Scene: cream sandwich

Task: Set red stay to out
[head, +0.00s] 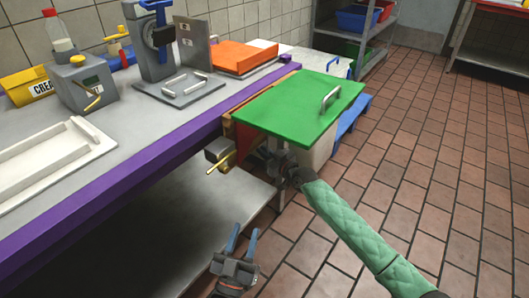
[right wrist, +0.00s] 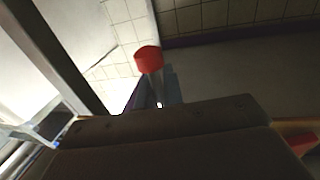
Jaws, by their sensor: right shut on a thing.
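A red-capped grey rod, which appears to be the red stay (right wrist: 149,59), shows between the fingers of my right gripper (right wrist: 158,95) in the right wrist view. In the head view my right gripper (head: 283,165) is beneath the near edge of a green lid (head: 300,104), at the end of the green-sleeved arm. Its fingertips and the stay are hard to make out there. My left gripper (head: 243,242) is low in front of the lower shelf, empty, with its blue fingers apart.
A brass-handled valve (head: 218,158) sticks out below the edge. Open tiled floor lies to the right.

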